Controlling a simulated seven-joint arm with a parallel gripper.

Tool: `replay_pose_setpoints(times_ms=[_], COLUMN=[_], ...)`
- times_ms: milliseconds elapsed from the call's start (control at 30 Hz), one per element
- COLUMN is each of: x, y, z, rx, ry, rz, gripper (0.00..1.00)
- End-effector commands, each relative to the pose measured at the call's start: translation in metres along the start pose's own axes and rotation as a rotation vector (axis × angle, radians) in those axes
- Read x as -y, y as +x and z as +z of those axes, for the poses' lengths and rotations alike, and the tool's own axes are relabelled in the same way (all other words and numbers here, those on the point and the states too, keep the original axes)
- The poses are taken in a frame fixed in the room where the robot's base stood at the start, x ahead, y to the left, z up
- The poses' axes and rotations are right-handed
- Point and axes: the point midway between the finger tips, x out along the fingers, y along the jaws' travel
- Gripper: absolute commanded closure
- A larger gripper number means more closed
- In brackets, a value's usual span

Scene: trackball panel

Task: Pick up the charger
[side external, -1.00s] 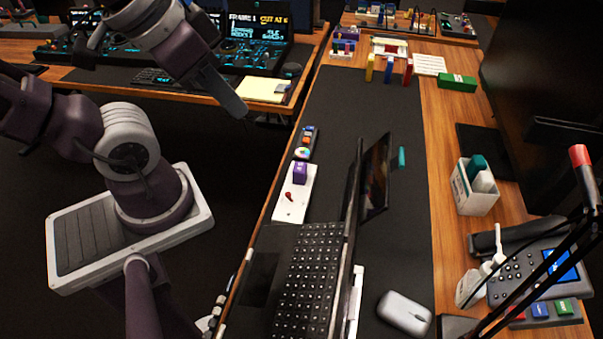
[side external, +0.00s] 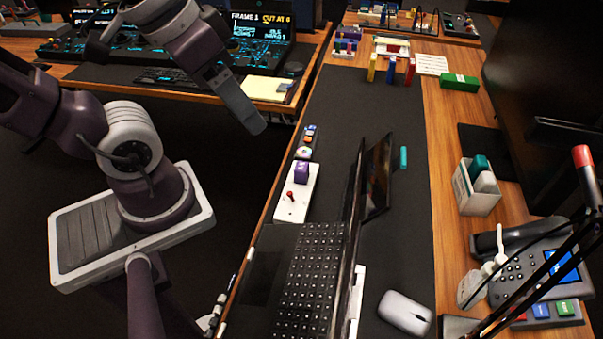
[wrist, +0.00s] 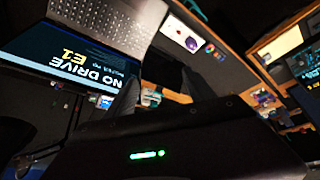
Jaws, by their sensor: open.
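My gripper (side external: 243,105) is up at the left, over the gap between the two desks, far from the white block. Its jaws are open with nothing seen between them; in the side view they overlap. In the wrist view my gripper (wrist: 165,95) shows as dark fingers, and I cannot make out the charger there.
An open laptop (side external: 308,275) stands on the dark mat between my arm and the phone (side external: 540,262). A mouse (side external: 404,312), a white bin (side external: 478,190) and a white switch panel (side external: 297,200) are nearby. The mat's far half is mostly clear.

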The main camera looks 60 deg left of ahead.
Motion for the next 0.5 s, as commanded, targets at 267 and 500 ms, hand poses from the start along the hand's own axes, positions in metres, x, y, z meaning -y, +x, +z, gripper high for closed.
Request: replay_pose_setpoints(times_ms=[267, 500], x=[-0.016, 0.045], y=[0.077, 0.192], z=[-0.040, -0.086], rx=[0.586, 0.823], ry=[-0.623, -1.394], rz=[0.332, 0.689], gripper=[0.37, 0.37])
